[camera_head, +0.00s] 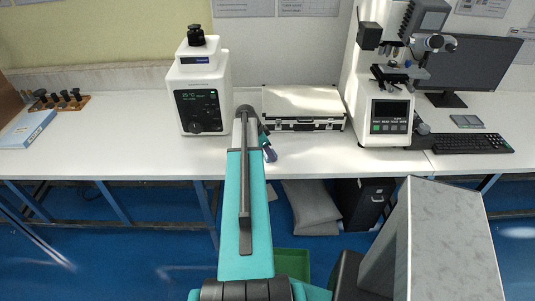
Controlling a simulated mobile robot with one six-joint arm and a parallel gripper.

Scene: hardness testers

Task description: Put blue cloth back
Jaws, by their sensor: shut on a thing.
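My teal arm reaches forward over the white bench, and my gripper (264,139) is at its far end, mostly hidden behind the arm. The gripper is shut on a small dark blue piece, which looks like the blue cloth (270,154). The cloth shows just right of the arm, near the bench's front edge and in front of the silver case. Most of the cloth and the fingertips are hidden, so I cannot tell whether the cloth touches the bench.
A white tester with a screen (202,95) stands left of my arm. A silver case (303,104) lies to its right, then a hardness tester (387,105), a keyboard (472,144) and a monitor (478,65).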

